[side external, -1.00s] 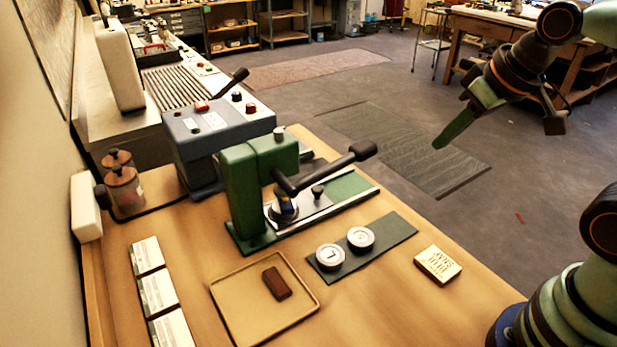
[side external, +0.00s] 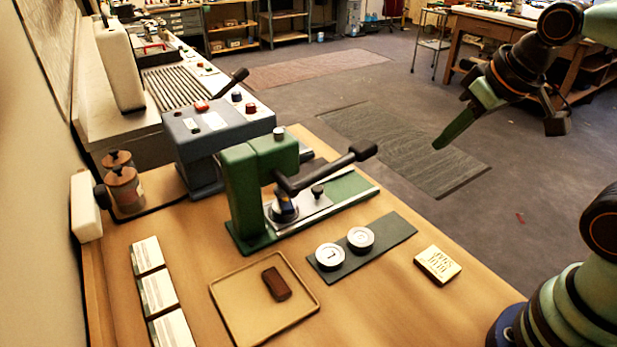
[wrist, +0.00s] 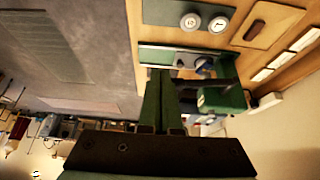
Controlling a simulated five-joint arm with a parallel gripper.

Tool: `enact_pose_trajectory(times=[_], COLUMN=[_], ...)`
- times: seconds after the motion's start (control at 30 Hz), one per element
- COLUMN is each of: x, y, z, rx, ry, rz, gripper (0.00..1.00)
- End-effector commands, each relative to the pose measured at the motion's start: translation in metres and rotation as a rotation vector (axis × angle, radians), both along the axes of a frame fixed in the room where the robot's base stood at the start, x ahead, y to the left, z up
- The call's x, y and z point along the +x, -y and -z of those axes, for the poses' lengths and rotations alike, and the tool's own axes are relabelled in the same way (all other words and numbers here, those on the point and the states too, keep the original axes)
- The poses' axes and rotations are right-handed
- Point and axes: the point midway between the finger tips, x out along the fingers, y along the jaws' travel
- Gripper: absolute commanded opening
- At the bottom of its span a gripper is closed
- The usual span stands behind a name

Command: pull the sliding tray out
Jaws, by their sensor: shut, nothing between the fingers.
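The green hand press (side external: 248,180) stands on the wooden table with its black-knobbed lever (side external: 325,170) reaching to the right. The sliding tray (side external: 308,206) is a grey metal plate low on the press base. A small dark knob (side external: 318,191) stands on it, and a round die with a blue-topped part (side external: 285,209) sits at its left end, under the press head. My gripper (side external: 438,144) is shut and empty, in the air right of the press and clear of it. In the wrist view its green fingers (wrist: 160,75) lie together, pointing toward the press (wrist: 215,95).
A dark mat with two round white pieces (side external: 330,256), a yellow box (side external: 437,264) and a shallow tan tray (side external: 230,290) with a brown block (side external: 276,284) lie in front of the press. White card stacks (side external: 158,293) lie at left. A grey machine (side external: 215,135) stands behind.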

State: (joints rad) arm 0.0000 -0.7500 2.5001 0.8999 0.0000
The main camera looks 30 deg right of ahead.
Motion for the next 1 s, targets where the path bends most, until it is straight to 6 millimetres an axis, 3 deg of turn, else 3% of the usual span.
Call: enact_pose_trajectory(times=[0.47, 0.5, 0.67, 0.77, 1.0], x=[0.0, 0.0, 0.006, 0.018, 0.072], y=[0.0, 0.0, -0.001, -0.004, -0.017], z=[0.0, 0.0, -0.003, -0.01, -0.023], rx=[0.0, 0.0, -0.007, -0.022, -0.076], ry=[0.0, 0.0, -0.012, -0.042, -0.146], rz=[0.0, 0.0, -0.017, -0.056, -0.212], gripper=[0.0, 0.04, 0.65, 0.67, 0.67])
